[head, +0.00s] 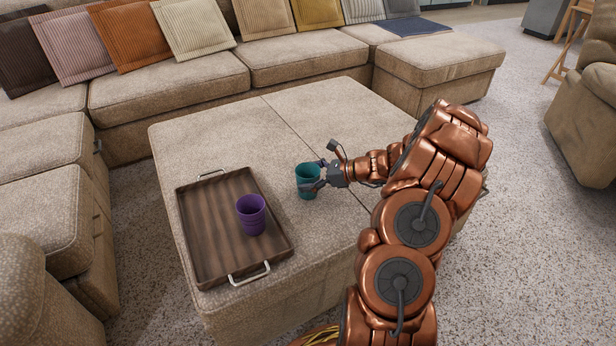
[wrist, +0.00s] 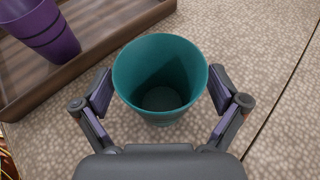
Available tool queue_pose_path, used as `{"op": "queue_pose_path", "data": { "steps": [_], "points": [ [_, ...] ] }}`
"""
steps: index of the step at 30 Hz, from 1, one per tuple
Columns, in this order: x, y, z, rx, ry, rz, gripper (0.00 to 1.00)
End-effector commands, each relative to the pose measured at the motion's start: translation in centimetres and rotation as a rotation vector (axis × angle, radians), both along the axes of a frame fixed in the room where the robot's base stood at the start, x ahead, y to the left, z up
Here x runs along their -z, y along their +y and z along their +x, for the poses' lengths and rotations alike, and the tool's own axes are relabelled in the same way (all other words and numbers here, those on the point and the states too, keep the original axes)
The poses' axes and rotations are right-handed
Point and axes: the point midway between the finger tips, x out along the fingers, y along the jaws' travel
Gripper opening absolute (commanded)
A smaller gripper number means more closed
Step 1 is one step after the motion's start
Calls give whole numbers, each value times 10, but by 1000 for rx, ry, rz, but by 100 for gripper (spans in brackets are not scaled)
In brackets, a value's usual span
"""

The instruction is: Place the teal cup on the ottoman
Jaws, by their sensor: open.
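The teal cup (head: 307,180) stands upright on the beige ottoman (head: 340,120), to the right of the wooden tray. My gripper (head: 318,174) is at the cup from the right. In the wrist view the cup (wrist: 160,78) is upright and empty, between the two fingers of my gripper (wrist: 160,92). The fingers are open, one on each side, with a small gap at the left; whether the right one touches the cup I cannot tell. The ottoman surface (wrist: 255,50) shows around and under the cup.
A wooden tray (head: 205,245) with metal handles lies on the ottoman, holding a purple cup (head: 251,214). A sectional sofa (head: 170,95) with several cushions wraps the back and left. The ottoman top behind the teal cup is clear.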

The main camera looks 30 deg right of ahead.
Motion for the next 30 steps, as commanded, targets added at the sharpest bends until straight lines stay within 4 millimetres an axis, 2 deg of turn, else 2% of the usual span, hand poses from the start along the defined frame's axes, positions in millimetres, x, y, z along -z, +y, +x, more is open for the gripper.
{"op": "queue_pose_path", "data": {
  "steps": [11, 24, 30],
  "points": [
    [-6, -3, -3, 1, 0, 0, 97],
    [-38, -52, -59, 5, 0, -1, 97],
    [-47, -66, -78, 0, 0, 0, 97]
  ]
}}
